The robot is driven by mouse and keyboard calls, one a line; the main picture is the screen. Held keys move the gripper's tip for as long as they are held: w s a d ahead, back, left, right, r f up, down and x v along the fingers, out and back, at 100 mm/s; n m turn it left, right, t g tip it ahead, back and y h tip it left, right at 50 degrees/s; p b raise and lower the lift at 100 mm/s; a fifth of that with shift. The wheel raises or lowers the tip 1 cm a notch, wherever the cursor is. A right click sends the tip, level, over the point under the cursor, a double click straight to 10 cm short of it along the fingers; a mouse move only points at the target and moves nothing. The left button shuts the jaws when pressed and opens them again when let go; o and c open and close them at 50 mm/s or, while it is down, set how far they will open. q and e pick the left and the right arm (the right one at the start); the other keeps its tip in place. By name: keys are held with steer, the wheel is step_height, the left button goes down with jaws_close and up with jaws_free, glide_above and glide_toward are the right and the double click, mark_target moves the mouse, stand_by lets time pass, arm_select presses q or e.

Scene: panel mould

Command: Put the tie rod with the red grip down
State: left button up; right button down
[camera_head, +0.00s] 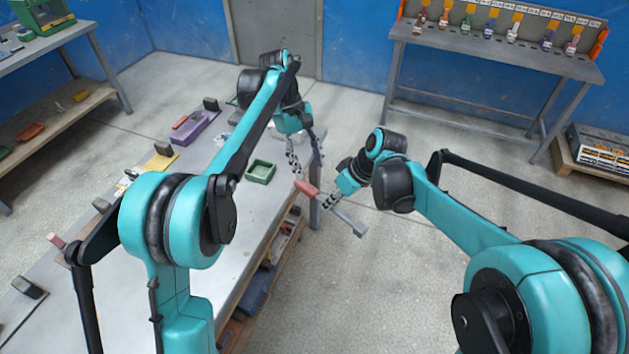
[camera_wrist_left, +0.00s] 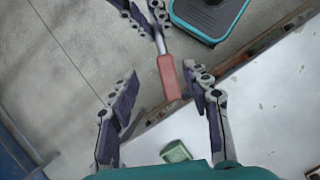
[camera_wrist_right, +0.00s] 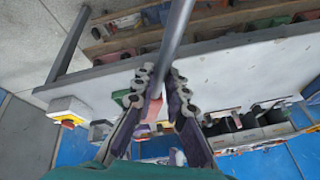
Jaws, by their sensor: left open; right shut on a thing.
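The tie rod has a red grip (camera_head: 307,188) at one end and a grey metal head (camera_head: 350,224) at the other. It hangs beyond the table's edge. My right gripper (camera_head: 328,200) is shut on its shaft beside the red grip; the shaft (camera_wrist_right: 176,38) runs between its fingers (camera_wrist_right: 158,85) in the right wrist view. My left gripper (camera_head: 307,168) is open just above the red grip. In the left wrist view, the red grip (camera_wrist_left: 170,78) shows between its spread fingers, with a visible gap on the left side.
The grey table (camera_head: 228,256) runs below my left arm. It carries a small green tray (camera_head: 261,172), a purple fixture (camera_head: 194,127) and a yellow one (camera_head: 160,161). Its lower shelf holds bins. A bench (camera_head: 487,53) with tagged items stands at the back right. Open floor lies right of the table.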

mark_target(318, 191)
arm_select(q)
steer(key=x, duration=0.8)
steer(key=shift+f, duration=0.1)
jaws_close()
arm_select(e)
steer(key=c, duration=1.5)
jaws_free()
steer(key=shift+o, duration=0.2)
steer(key=shift+r, duration=0.1)
